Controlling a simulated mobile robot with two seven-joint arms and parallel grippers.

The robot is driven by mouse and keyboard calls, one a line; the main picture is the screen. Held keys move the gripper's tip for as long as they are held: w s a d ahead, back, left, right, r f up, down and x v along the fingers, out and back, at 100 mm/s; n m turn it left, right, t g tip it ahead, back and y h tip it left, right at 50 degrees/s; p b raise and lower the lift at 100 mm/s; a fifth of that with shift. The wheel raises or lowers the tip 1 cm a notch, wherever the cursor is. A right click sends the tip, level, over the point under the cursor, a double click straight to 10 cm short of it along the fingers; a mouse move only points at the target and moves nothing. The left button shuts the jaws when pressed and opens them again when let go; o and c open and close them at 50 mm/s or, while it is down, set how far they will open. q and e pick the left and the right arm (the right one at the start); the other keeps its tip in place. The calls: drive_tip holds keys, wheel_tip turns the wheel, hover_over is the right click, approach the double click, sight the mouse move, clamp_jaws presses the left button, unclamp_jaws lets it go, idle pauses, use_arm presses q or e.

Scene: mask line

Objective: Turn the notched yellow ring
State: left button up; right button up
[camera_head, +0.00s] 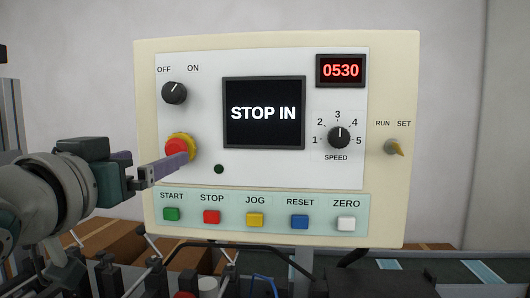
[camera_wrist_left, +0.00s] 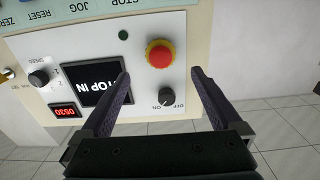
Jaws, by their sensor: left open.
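The notched yellow ring (camera_head: 192,143) surrounds a red mushroom button (camera_head: 175,147) on the left side of the control panel. In the left wrist view the ring (camera_wrist_left: 159,42) and the red button (camera_wrist_left: 159,57) are fully visible, ahead of the fingertips. My left gripper (camera_head: 184,159) reaches in from the left, its purple fingers close to the ring's lower edge in the picture. In the wrist view my left gripper (camera_wrist_left: 160,75) is open, its fingers apart on either side of the ring's line, nothing between them. My right gripper is not in view.
The panel (camera_head: 410,170) has an OFF/ON knob (camera_head: 174,92) above the ring and a screen (camera_head: 264,140) reading "STOP IN". A speed knob (camera_head: 339,137) and RUN/SET switch (camera_head: 394,148) are at right. A row of coloured buttons lies below. Cardboard boxes (camera_head: 110,236) stand behind.

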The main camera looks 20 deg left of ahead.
sight(174, 150)
use_arm(q)
drive_tip(key=p+x, duration=0.2)
drive_tip(key=x, duration=0.5)
drive_tip(key=shift+w+a+r+p, duration=0.1)
drive_tip(key=shift+w+a+p, duration=0.05)
drive_tip(key=shift+w+p, duration=0.2)
drive_tip(key=shift+w+a, duration=0.1)
drive_tip(key=shift+w, duration=0.4)
drive_tip(key=c, duration=1.4)
